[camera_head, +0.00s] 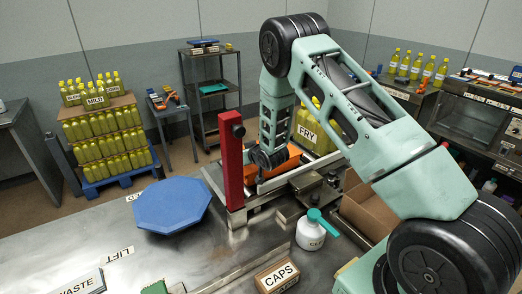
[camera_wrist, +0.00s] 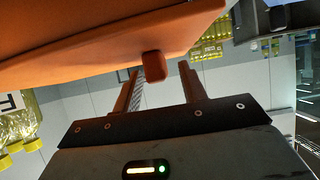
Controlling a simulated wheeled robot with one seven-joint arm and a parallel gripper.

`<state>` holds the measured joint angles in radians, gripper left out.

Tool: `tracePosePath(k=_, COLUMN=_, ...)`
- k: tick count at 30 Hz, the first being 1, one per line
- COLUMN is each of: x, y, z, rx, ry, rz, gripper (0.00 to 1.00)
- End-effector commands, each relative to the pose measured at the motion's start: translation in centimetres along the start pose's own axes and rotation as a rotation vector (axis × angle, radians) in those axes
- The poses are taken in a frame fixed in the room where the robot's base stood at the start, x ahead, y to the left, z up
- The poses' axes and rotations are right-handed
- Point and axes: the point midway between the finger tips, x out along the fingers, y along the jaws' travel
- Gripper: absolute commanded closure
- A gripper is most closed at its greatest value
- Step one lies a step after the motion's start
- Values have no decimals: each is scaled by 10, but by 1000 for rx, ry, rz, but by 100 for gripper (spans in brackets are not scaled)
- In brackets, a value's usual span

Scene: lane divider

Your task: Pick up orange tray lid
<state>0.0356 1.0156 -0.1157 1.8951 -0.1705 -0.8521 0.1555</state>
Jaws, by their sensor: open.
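The orange tray lid (camera_wrist: 100,38) fills the top of the wrist view, with a small orange knob (camera_wrist: 153,66) on its near edge. In the head view, orange surface (camera_head: 290,162) shows behind my arm, between the red post and the bottle marked FRY; my arm covers part of it. My gripper (camera_wrist: 161,80) is open, one finger on each side of the knob in the picture. I see no clear contact with the knob. In the head view my fingers are hidden.
A red post (camera_head: 232,160) stands close left of my wrist. A yellow bottle marked FRY (camera_head: 308,130) stands close right. A blue octagonal plate (camera_head: 172,204), a white bottle (camera_head: 311,232) and a CAPS box (camera_head: 278,277) are on the metal bench (camera_head: 215,262).

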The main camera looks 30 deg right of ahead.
Motion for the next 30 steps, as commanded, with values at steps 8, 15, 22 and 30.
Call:
tracePosePath(k=8, x=12, y=0, z=1, rx=0, ry=-1, rz=0, gripper=58)
tracePosePath(k=15, x=12, y=0, z=1, rx=0, ry=-1, rz=0, gripper=94)
tracePosePath(k=22, x=12, y=0, z=0, rx=-1, ry=0, rz=0, gripper=100)
tracePosePath(k=30, x=9, y=0, z=-6, rx=0, ry=2, rz=0, gripper=100)
